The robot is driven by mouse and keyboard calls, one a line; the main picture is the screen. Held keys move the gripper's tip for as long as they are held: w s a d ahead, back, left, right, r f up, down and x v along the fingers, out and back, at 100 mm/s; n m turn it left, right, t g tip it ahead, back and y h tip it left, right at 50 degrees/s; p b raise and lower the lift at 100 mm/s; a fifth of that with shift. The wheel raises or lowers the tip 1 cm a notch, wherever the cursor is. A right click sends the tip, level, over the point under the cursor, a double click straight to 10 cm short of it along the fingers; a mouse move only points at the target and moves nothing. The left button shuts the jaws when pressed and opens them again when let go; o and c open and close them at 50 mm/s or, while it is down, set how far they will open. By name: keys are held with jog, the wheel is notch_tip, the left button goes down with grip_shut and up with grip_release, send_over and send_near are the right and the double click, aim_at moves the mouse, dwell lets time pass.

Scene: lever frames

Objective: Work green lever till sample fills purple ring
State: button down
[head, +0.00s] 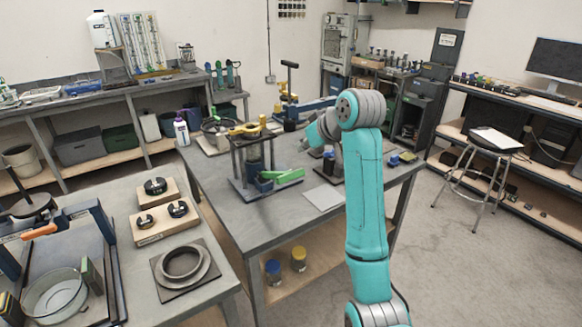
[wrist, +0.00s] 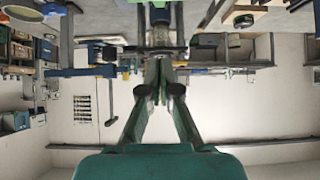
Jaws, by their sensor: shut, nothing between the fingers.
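A green lever (head: 288,177) sticks out to the right from the base of a dark upright frame (head: 238,160) with a yellow top, standing on the grey middle bench (head: 233,212). My gripper (wrist: 159,68) is shut and empty in the wrist view, its fingers meeting in front of a blurred, dark upright object. In the head view my arm reaches over the bench to the right of the green lever, apart from it. The fingertips are hard to make out there. I cannot make out the purple ring or the sample in either view.
A flat light-grey plate (head: 324,197) lies on the bench right of the lever. A white bottle (head: 181,131) stands at the back left corner. The left bench holds wooden blocks (head: 161,222) and a grey ring-shaped part (head: 183,264). A stool (head: 483,145) stands right, with open floor before it.

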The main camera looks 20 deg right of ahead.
jog(key=shift+w+a+r, duration=0.1)
jog(key=shift+w+r, duration=0.05)
jog(key=shift+r, duration=0.25)
send_over(291, 175)
jog(key=w, duration=0.2)
jog(key=f, duration=0.6)
jog(key=shift+s+a+f, duration=0.15)
jog(key=shift+s+f, duration=0.05)
jog(key=shift+f, duration=0.05)
jog(key=f, duration=0.1)
jog(key=s+f, duration=0.1)
jog(key=shift+f, duration=0.35)
jog(key=shift+s+d+f, duration=0.2)
jog(key=shift+s+f, duration=0.05)
jog(key=shift+f, duration=0.3)
jog(key=shift+f, duration=0.1)
